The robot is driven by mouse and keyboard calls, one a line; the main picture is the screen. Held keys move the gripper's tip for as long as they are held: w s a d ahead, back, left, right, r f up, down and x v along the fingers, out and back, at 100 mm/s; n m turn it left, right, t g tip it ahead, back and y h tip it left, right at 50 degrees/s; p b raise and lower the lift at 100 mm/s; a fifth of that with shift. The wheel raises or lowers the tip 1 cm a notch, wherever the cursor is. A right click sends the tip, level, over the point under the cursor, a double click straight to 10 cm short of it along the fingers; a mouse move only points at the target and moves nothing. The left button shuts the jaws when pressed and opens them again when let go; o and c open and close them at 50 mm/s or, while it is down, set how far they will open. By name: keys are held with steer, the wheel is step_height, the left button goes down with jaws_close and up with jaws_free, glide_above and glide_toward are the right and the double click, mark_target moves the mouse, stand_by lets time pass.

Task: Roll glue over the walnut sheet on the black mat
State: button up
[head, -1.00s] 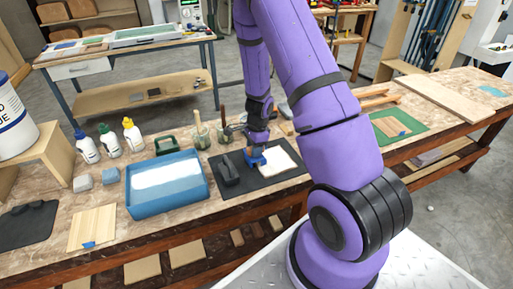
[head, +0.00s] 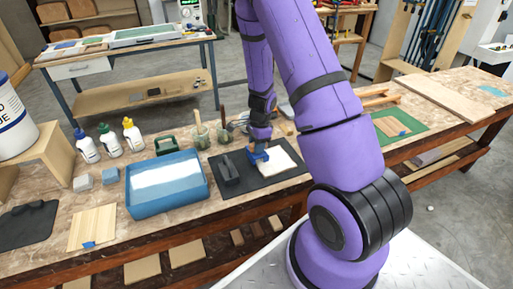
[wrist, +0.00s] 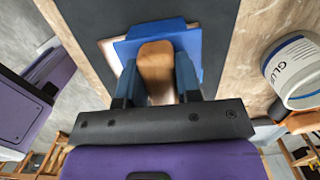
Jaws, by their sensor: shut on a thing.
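The black mat (head: 240,198) lies on the bench. My gripper (head: 261,142) is low over the sheet's left part, shut on the glue roller's handle. The roller's blue body (head: 257,157) is at the sheet's left side; whether it touches is hard to tell. In the wrist view the wooden handle (wrist: 155,62) sits between my fingers, and the blue body (wrist: 178,38) covers most of the sheet. The roller's underside is hidden.
A blue tray (head: 165,207) with white glue stands left of the mat. A black holder (head: 231,172) sits on the mat's left part. Bottles and jars stand behind. A green mat (head: 408,138) with a wooden piece lies to the right.

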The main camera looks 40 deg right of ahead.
steer(key=shift+r, duration=2.25)
steer(key=shift+r, duration=1.5)
